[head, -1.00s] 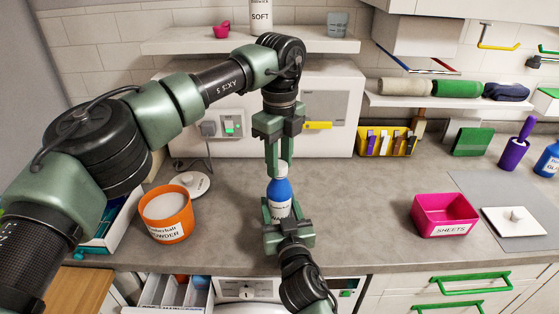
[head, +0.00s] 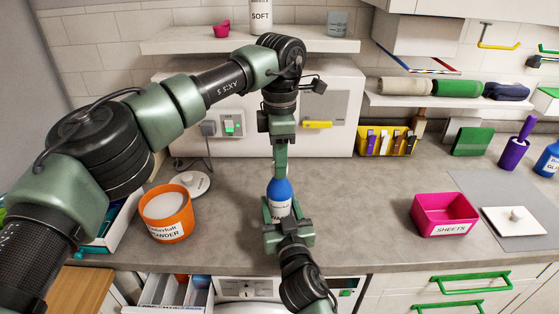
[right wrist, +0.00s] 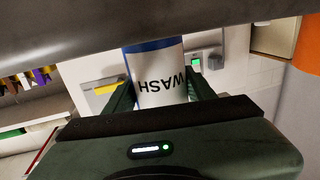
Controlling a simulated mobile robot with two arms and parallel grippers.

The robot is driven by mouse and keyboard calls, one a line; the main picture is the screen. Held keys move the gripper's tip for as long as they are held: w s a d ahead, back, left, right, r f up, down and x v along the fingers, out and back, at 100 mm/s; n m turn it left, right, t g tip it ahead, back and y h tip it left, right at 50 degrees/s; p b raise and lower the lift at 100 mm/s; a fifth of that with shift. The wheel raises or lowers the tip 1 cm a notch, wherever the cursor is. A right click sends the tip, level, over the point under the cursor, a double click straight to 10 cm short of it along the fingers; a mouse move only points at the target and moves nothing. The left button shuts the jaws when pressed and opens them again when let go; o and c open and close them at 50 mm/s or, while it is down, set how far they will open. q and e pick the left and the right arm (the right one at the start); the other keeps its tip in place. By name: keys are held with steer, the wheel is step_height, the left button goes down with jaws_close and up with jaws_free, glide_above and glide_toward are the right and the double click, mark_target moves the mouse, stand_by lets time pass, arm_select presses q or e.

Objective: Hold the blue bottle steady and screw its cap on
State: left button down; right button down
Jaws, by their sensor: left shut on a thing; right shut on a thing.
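The blue bottle (head: 278,190), with a white label, stands upright on the grey counter. My right gripper (head: 284,207) is shut around its lower body from the front. In the right wrist view the bottle's white "WASH" label (right wrist: 160,78) sits between the two green fingers. My left gripper (head: 281,170) points straight down over the bottle's top and is shut there on the cap. Its fingers, seen edge-on, hide the cap, so I cannot tell how the cap sits on the neck.
An orange powder tub (head: 167,213) and a white round lid (head: 190,184) are to the left. A pink "SHEETS" box (head: 444,214) and a white lidded square (head: 515,222) are to the right. The counter (head: 355,205) is clear between the bottle and pink box.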

arm_select(q)
steer(key=m, duration=1.2)
steer(key=c, duration=1)
jaws_free()
steer(key=shift+o, duration=0.2)
step_height(320, 180, up, 12)
arm_select(e)
steer(key=shift+c, duration=2)
jaws_free()
